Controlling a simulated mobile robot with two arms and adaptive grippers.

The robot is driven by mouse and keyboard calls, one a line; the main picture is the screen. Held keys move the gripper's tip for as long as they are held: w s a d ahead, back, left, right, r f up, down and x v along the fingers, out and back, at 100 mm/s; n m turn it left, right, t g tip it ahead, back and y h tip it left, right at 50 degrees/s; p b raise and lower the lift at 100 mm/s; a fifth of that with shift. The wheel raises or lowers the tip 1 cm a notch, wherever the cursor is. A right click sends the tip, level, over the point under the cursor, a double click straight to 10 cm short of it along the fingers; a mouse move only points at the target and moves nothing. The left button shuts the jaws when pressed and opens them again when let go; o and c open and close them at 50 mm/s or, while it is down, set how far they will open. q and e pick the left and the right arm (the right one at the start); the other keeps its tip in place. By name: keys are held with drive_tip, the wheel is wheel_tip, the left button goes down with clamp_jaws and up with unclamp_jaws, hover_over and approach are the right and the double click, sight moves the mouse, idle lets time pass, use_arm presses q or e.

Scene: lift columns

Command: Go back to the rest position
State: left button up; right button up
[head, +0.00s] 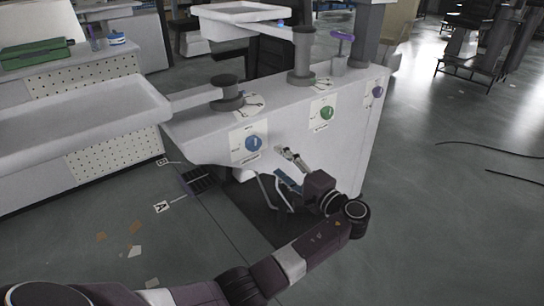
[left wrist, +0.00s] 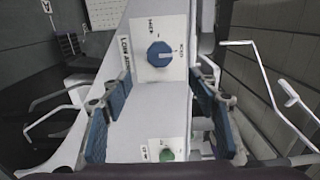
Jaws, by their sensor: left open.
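My left gripper (head: 283,165) reaches in from the lower left, in front of the white cabinet (head: 200,145). Its jaws are open and empty, with blue pads on both sides in the left wrist view (left wrist: 160,108). The blue knob (head: 254,144) is just left of the fingers. In the left wrist view the blue knob (left wrist: 159,54) shows beyond and between the fingers, apart from them. The green knob (head: 327,113) is up and to the right; it also shows low in the left wrist view (left wrist: 166,155). My right gripper is not in view.
A purple knob (head: 378,91) is at the cabinet's right end. Dark lift columns (head: 303,55) stand on top, with white trays (head: 90,125) to the left. A green case (head: 36,54) lies on a back bench. The floor at right is mostly clear, with dark cables (head: 490,148).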

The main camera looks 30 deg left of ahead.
use_arm(q)
drive_tip(key=shift+s+d, duration=0.2)
drive_tip(key=shift+d, duration=0.25)
